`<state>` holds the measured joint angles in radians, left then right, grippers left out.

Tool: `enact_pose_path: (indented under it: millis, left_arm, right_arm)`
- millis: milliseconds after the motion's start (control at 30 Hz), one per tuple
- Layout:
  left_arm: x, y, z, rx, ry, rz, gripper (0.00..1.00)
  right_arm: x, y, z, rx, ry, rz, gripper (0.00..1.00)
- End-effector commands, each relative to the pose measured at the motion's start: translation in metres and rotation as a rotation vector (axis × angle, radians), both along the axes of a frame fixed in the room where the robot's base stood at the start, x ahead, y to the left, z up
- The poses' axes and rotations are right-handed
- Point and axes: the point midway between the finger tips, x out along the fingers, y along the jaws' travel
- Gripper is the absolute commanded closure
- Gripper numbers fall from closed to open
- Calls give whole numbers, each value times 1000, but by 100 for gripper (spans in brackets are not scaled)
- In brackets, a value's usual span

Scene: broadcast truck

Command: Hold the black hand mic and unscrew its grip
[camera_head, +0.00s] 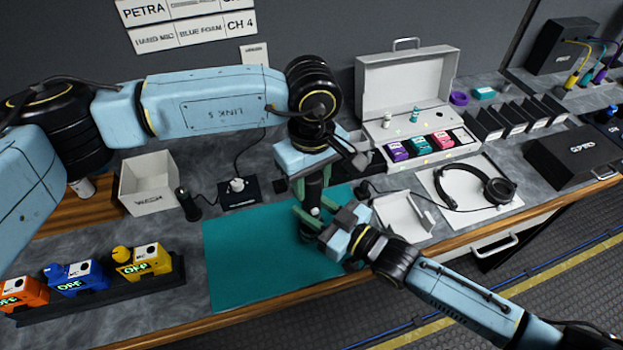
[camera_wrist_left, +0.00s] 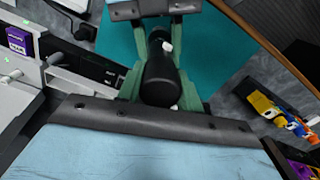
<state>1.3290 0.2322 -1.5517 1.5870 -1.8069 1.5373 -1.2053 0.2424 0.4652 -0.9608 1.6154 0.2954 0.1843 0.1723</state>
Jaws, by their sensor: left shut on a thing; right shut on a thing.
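The black hand mic (camera_head: 314,188) stands roughly upright above the teal mat (camera_head: 240,262). My left gripper (camera_head: 312,184) comes from above and is shut on the upper part of the mic. My right gripper (camera_head: 308,220) comes from the lower right and is shut on its lower part, the grip. In the left wrist view the black mic body (camera_wrist_left: 160,78) lies between my left gripper's green fingers (camera_wrist_left: 160,88), with a small white part at its far end. The gripper bodies hide much of the mic, so I cannot tell whether the grip has turned.
Yellow, blue and orange packs (camera_head: 82,280) stand in a rack at the front left. A white box (camera_head: 149,183) is at the back left. An open case (camera_head: 407,85), a white tray (camera_head: 402,218) and headphones (camera_head: 470,186) are on the right. The mat's left part is clear.

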Motion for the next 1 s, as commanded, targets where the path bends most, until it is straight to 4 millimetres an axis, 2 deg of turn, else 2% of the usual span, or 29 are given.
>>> enact_pose_path:
  millis: [1000]
  left_arm:
    - [0,0,1,3,0,1917,91]
  right_arm:
    - [0,-1,0,1,1,-1,100]
